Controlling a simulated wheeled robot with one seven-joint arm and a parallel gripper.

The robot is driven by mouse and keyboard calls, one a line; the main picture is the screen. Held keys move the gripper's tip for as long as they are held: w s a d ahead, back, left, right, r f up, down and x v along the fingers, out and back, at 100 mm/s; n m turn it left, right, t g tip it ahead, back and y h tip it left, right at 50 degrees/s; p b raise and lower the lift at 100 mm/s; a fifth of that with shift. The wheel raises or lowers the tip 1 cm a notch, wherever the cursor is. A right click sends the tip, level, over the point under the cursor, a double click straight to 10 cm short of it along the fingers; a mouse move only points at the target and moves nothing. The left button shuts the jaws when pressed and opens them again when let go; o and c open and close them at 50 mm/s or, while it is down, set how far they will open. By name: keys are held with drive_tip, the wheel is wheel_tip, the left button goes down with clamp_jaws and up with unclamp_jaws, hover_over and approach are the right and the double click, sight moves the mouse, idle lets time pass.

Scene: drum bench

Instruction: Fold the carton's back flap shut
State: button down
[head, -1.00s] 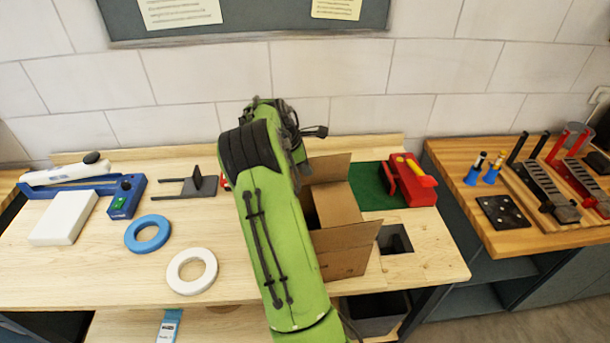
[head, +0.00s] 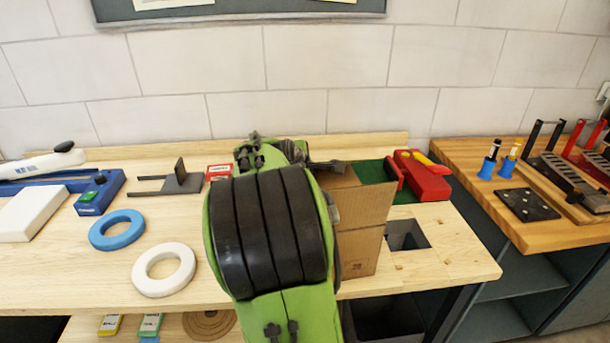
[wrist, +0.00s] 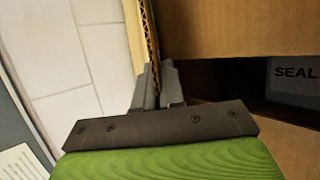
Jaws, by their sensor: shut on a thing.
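The cardboard carton (head: 358,255) stands on the bench right of my arm in the head view, which covers its left part. A brown panel (head: 365,205) shows above its front wall. In the wrist view, my gripper (wrist: 158,80) is shut on a cardboard flap with a corrugated edge (wrist: 152,45), at the upper middle. I cannot tell from this view alone which flap it is. Another brown cardboard panel (wrist: 235,28) spans the upper right. In the head view my fingertips are not clearly seen behind my arm.
A red tool (head: 425,180) lies on a green mat behind the carton's right side. A square hole (head: 407,236) is in the bench right of the carton. Blue (head: 117,229) and white rings (head: 164,270) lie to the left.

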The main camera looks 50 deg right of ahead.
drive_tip(key=shift+s+a+f, duration=0.15)
drive_tip(key=shift+f, duration=0.3)
drive_tip(key=shift+s+a+f, duration=0.15)
drive_tip(key=shift+f, duration=0.3)
drive_tip(key=shift+a+f, duration=0.1)
idle(0.8)
drive_tip(key=c, duration=1.3)
unclamp_jaws()
drive_tip(key=shift+c, duration=0.2)
drive_tip(key=shift+r, duration=0.2)
drive_tip(key=p+v, duration=0.1)
drive_tip(key=v, duration=0.6)
drive_tip(key=shift+p, duration=0.35)
drive_tip(key=shift+a+r, duration=0.1)
drive_tip(key=shift+r, duration=0.05)
